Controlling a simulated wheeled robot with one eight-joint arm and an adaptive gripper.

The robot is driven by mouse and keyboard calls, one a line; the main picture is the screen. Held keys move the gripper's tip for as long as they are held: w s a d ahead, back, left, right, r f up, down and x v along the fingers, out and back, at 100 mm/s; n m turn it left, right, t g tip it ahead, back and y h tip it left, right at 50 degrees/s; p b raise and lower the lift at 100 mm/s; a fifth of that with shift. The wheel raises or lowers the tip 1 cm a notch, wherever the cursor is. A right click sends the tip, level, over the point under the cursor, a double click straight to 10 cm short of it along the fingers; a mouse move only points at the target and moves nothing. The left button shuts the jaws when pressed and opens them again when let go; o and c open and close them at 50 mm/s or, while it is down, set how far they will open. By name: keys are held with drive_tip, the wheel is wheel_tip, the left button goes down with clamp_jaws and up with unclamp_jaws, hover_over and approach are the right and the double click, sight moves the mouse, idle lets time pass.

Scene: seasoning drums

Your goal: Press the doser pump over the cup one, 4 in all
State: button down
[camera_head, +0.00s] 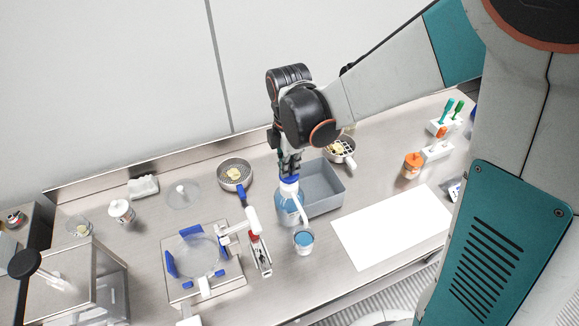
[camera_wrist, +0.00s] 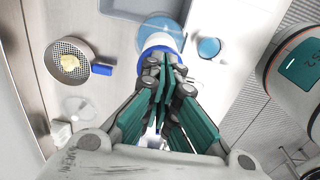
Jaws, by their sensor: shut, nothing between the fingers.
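The doser pump bottle (camera_head: 287,207) is clear blue with a blue-and-white pump head and stands on the steel counter. Its white spout reaches down right toward a cup (camera_head: 303,240) with blue contents, just in front of it. The cup also shows in the wrist view (camera_wrist: 208,47). My gripper (camera_head: 290,174) is shut with nothing between its fingers and points down right over the pump head. In the wrist view the fingertips (camera_wrist: 165,72) overlap the blue-and-white pump head (camera_wrist: 161,43). I cannot tell whether they touch it.
A grey bin (camera_head: 322,190) stands right behind the bottle. A white sheet (camera_head: 392,228) lies at right. A sieve pan (camera_head: 234,175) is at back left, and a framed device (camera_head: 203,262) at front left. An orange-capped jar (camera_head: 412,165) and racks stand at far right.

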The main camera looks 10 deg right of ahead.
drive_tip(key=shift+r+p, duration=1.45)
drive_tip(key=shift+r, duration=0.75)
wheel_tip(320, 180, up, 5)
drive_tip(key=p, duration=0.3)
